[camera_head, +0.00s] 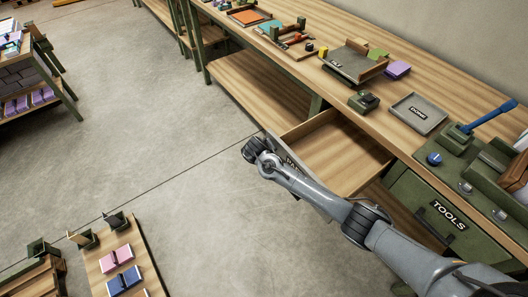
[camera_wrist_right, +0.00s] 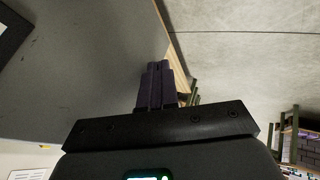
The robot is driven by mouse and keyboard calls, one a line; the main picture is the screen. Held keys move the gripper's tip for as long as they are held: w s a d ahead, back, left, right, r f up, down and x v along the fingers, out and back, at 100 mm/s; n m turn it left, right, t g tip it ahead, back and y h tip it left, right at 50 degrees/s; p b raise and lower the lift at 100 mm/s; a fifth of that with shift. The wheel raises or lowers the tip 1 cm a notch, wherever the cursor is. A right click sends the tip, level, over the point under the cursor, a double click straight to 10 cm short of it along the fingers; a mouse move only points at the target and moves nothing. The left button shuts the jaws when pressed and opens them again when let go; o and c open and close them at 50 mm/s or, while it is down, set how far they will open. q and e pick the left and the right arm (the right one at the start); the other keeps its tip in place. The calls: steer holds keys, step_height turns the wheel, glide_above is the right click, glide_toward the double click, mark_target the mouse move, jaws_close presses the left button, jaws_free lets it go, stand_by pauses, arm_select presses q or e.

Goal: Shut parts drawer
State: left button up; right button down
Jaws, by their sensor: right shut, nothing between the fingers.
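The parts drawer (camera_head: 338,150) stands pulled out from under the long wooden bench in the head view. Its wooden inside is bare where visible, and its grey front (camera_head: 285,157) is partly covered by my right arm. My right arm reaches across the drawer, with its wrist just outside the front; the fingers cannot be made out there. In the right wrist view my right gripper (camera_wrist_right: 157,85) is shut and empty, beside a large grey panel (camera_wrist_right: 80,70) that looks like the drawer front. I cannot tell whether the fingers touch it. My left gripper is not in view.
A green TOOLS drawer (camera_head: 446,216) is shut to the right of the open drawer. A grey DONE tray (camera_head: 418,113) and several small items stand on the bench top (camera_head: 385,95). The concrete floor (camera_head: 165,120) left of the drawer is clear.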

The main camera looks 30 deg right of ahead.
mark_target(291, 137)
steer(key=d, duration=0.4)
steer(key=d+p, duration=0.1)
steer(key=d, duration=0.3)
steer(key=d+p, duration=0.1)
steer(key=d, duration=0.3)
steer(key=shift+w+d, duration=0.25)
steer(key=shift+w, duration=0.1)
steer(key=d+b, duration=0.2)
steer(key=d, duration=0.3)
steer(key=d+b, duration=0.1)
steer(key=d, duration=0.5)
steer(key=w+d+b, duration=0.1)
steer(key=d+b, duration=0.1)
steer(key=d, duration=0.3)
steer(key=shift+d+f+b, duration=0.1)
steer(key=shift+d+b, duration=0.1)
steer(key=shift+b, duration=0.1)
